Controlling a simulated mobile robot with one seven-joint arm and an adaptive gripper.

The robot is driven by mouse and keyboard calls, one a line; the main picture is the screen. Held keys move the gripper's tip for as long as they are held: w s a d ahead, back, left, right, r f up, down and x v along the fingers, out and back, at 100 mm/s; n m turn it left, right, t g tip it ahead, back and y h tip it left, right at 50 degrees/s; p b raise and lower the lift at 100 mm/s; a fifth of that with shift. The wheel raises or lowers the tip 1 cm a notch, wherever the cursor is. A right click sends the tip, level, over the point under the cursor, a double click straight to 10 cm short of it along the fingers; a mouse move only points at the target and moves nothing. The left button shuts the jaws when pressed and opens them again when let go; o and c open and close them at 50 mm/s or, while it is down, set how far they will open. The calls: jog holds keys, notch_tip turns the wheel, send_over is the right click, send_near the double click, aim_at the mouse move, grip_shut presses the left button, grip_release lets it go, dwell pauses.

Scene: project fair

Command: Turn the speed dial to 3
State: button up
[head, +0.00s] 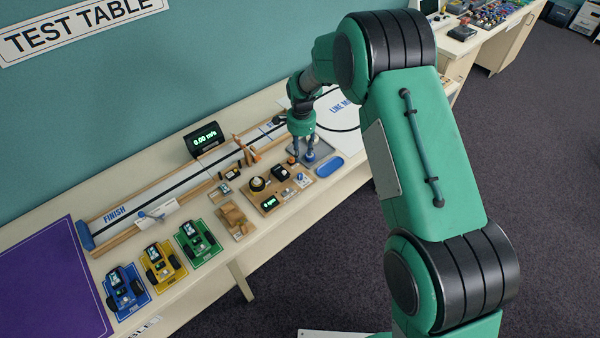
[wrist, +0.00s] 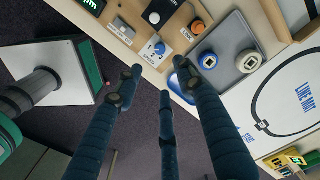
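What looks like the speed dial is a small blue knob on a white scale plate (wrist: 155,50), at the edge of the wooden control board in the wrist view. It shows small at the board's right side in the head view (head: 302,179). Its setting is too small to read. My gripper (wrist: 168,80) has its dark blue fingers spread, with nothing between them. The fingertips appear just beyond the dial's edge of the board, apart from the knob.
The control board (head: 270,212) also carries a green-lit display (head: 268,203) and a black round part (head: 257,184). A blue oval (head: 328,166) lies near the front edge. Three small cars stand at left.

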aim_at(300, 175)
jog(key=shift+a+f, duration=0.1)
jog(key=shift+f, duration=0.1)
jog(key=shift+f, duration=0.1)
notch_tip(300, 175, down, 14)
jog(key=shift+w+r+b, duration=0.1)
jog(key=shift+r+b, duration=0.1)
jog(key=shift+b, duration=0.75)
grip_shut()
